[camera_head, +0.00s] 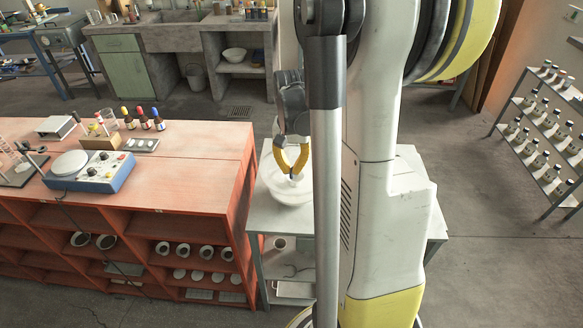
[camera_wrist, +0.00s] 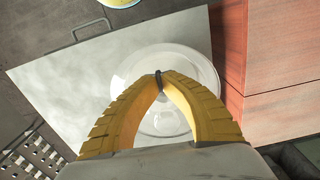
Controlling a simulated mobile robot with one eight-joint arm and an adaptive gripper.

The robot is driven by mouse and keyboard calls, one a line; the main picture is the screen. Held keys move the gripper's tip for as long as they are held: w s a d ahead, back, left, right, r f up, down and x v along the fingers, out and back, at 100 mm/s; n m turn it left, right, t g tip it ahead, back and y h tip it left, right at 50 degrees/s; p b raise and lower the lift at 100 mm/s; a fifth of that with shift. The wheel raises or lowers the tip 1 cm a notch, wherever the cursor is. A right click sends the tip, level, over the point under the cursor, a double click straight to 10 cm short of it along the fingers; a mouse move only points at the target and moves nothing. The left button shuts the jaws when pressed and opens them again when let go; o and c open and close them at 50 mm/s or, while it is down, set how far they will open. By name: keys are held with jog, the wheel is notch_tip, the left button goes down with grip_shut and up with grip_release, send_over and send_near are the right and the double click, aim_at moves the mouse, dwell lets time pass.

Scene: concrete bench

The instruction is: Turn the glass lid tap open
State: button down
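The glass lid (camera_wrist: 203,72) is a clear round dome on a pale work surface in the wrist view. In the head view the glass vessel (camera_head: 290,190) stands on a small grey table, partly hidden by my arm. My gripper (camera_wrist: 160,80) has yellow fingers that come together above the middle of the lid. A narrow dark piece, which looks like the tap (camera_wrist: 158,81), sits between the fingertips. The fingers appear closed on it. In the head view my gripper (camera_head: 292,173) points down onto the top of the glass. The tap's turn angle cannot be made out.
The grey table (camera_wrist: 60,85) is bare left of the lid. A red shelf bench (camera_head: 190,170) stands close by on the left, with a blue-and-white stirrer (camera_head: 92,172) and dropper bottles (camera_head: 143,118). A bottle rack (camera_head: 540,130) stands at the far right.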

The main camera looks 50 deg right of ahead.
aim_at(291, 170)
jog(key=c, duration=1.6)
grip_release()
notch_tip(291, 170, up, 12)
jog(key=shift+r, duration=0.1)
jog(key=s+a+n+t, duration=0.2)
jog(key=a+n, duration=0.1)
jog(key=a, duration=0.5)
jog(key=s+a+n+t, duration=0.1)
jog(key=a+n, duration=0.3)
jog(key=a, duration=0.5)
jog(key=s+a+f+n+t+b, duration=0.1)
jog(key=s+a+n+t, duration=0.1)
jog(key=a, duration=0.6)
jog(key=shift+s+a+f+n+t, duration=0.1)
jog(key=shift+s+a+n+t, duration=0.1)
jog(key=shift+n+t, duration=0.3)
jog(key=shift+s+a+n+t, duration=0.1)
jog(key=shift+a+n+t, duration=0.15)
jog(key=shift+t, duration=0.35)
